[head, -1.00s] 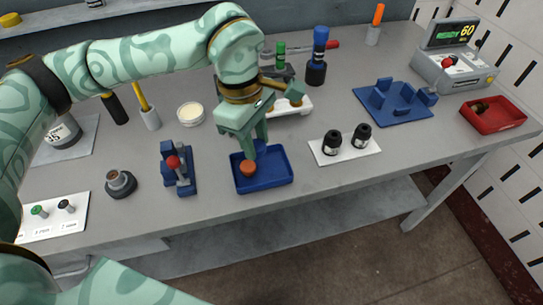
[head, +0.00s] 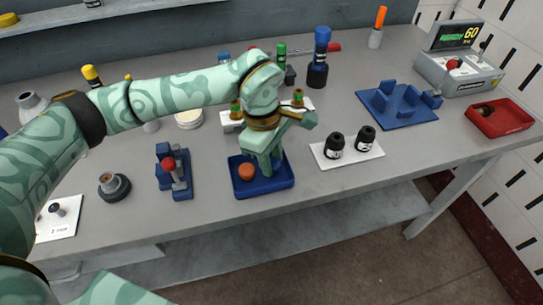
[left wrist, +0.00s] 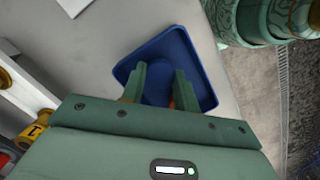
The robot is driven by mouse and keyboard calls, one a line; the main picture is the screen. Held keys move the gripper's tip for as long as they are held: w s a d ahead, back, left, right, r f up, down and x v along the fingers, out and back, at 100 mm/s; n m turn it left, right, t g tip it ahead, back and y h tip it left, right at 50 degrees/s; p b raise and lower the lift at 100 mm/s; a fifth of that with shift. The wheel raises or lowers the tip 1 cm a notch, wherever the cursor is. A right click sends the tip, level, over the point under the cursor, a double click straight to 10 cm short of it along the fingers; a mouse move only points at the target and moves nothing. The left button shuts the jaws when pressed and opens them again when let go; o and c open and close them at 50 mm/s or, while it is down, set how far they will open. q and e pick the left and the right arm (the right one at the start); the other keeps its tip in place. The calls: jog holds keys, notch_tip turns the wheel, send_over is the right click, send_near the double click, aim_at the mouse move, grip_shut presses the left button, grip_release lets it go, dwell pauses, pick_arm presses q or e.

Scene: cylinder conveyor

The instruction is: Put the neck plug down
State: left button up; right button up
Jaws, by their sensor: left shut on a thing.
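My left gripper (head: 266,172) points down into the blue tray (head: 282,186) in the head view. In the left wrist view its two fingers (left wrist: 160,85) stand a little apart with a rounded blue thing (left wrist: 157,84), which I take as the neck plug, between them. Small orange patches show beside the fingers. In the head view the fingers hide the held plug, so I cannot tell whether it touches the tray floor. An orange-red round piece (head: 246,172) lies in the tray just left of the fingers. The tray also shows in the left wrist view (left wrist: 203,85). My right gripper is not in view.
A blue stand with a red-knobbed lever (head: 174,172) is left of the tray. A white plate with two black cylinders (head: 346,148) is to its right. A blue fixture (head: 398,104) and a red bin (head: 500,118) stand farther right. The table's front edge is close to the tray.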

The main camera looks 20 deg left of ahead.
pick_arm(q)
jog(key=o, duration=0.7)
jog(key=shift+c, duration=0.2)
notch_tip(320, 180, up, 12)
jog(key=a+p, duration=0.1)
jog(key=p, duration=0.1)
jog(key=shift+w+a+p, duration=0.2)
jog(key=shift+a+p, duration=0.15)
jog(key=shift+a, duration=0.05)
